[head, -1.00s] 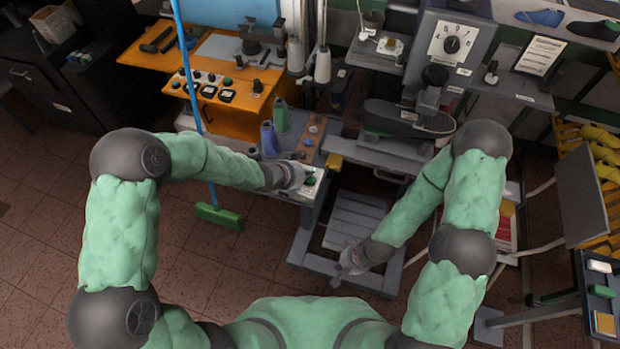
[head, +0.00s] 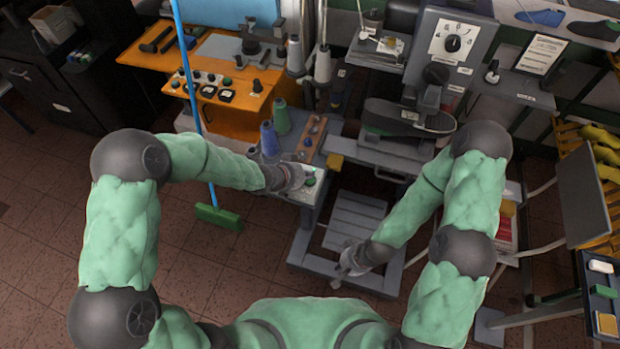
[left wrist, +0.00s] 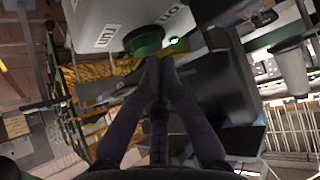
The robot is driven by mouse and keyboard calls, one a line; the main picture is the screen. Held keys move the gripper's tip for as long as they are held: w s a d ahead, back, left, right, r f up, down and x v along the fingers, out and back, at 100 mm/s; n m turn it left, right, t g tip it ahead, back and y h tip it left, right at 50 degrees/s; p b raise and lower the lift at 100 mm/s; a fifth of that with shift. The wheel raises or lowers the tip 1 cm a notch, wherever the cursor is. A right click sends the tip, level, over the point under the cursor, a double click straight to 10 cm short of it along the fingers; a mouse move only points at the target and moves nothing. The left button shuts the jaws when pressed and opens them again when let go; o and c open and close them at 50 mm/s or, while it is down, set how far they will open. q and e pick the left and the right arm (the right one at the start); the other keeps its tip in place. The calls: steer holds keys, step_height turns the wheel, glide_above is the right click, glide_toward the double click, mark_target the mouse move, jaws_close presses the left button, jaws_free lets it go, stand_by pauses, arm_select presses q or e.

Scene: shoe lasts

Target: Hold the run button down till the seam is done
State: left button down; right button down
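The green run button (left wrist: 145,42) sits on a white panel (left wrist: 100,22) labelled "run" and "on" in the left wrist view. A small green light (left wrist: 173,42) glows beside it. In the head view the green button (head: 310,181) shows on the small control box (head: 316,172). My left gripper (head: 301,180) is at this button. In the left wrist view its fingertips (left wrist: 160,63) are together, right at the button's edge. I cannot tell whether the button is pressed in. My right gripper (head: 340,277) hangs low over the grey slatted platform, away from the button; its fingers are too small to read.
Blue and green thread cones (head: 275,130) stand close behind my left gripper. The machine (head: 410,118) with a dark shoe form stands behind the platform (head: 353,222). An orange control bench (head: 160,85) is at left. A blue-handled broom (head: 218,216) stands beside my left forearm.

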arm_select(q)
steer(key=shift+f+b, duration=0.4)
steer(key=shift+f, duration=0.15)
stand_by(2.3)
steer(key=shift+r, duration=0.15)
steer(key=shift+r+p, duration=0.85)
step_height(320, 180, up, 5)
steer(key=p, duration=0.4)
steer(key=shift+p, duration=0.3)
stand_by(1.0)
